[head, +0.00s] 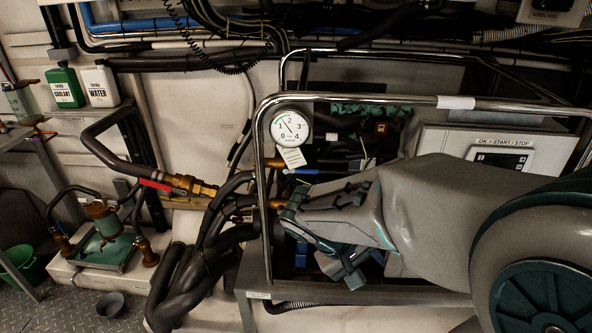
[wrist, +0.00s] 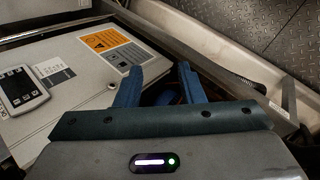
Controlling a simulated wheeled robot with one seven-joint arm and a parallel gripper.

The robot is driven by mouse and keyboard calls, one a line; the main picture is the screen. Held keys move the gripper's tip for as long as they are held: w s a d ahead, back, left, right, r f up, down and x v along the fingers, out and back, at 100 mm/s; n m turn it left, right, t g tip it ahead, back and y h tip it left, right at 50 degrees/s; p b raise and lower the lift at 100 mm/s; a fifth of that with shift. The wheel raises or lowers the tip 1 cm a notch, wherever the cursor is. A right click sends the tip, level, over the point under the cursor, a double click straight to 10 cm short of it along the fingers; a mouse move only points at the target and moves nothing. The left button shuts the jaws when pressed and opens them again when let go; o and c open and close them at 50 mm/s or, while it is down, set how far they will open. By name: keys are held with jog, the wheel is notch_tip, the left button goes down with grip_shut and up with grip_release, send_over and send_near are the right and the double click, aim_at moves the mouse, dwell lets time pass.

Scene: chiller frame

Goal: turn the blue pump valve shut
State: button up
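A blue lever handle (head: 300,171) lies roughly level beside a brass fitting inside the chrome-railed frame, under the gauge. Lower in the frame, blue parts (head: 328,263) show partly behind my gripper; I cannot tell whether they belong to a valve. My gripper (head: 352,272) reaches down inside the frame, below and right of the lever. In the wrist view, the two fingers of my gripper (wrist: 160,68) stand apart with a gap between them. A dark blue rounded thing (wrist: 166,97) shows in shadow beyond the gap; contact is not visible.
The chrome rail (head: 264,190) runs around the frame. A round gauge (head: 291,126) hangs above the lever. A control box (head: 500,150) stands right, also in the wrist view (wrist: 85,85). A red lever (head: 155,184) sits on a brass valve left, near thick black hoses (head: 185,285).

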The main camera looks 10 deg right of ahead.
jog(key=w+f+n+t+h+b, duration=0.1)
jog(key=w+t+h+b, duration=0.1)
jog(key=w+h, duration=0.25)
jog(key=n+t+b, duration=0.4)
jog(key=n+t, duration=0.3)
jog(key=t, duration=0.6)
send_near(305, 171)
jog(key=shift+h, duration=0.25)
jog(key=x, duration=0.3)
jog(key=p+x, duration=0.1)
jog(key=x, duration=0.3)
jog(key=f+x, duration=0.1)
jog(key=x, duration=0.2)
jog(key=shift+w+r, duration=0.1)
jog(key=shift+w, duration=0.35)
grip_shut()
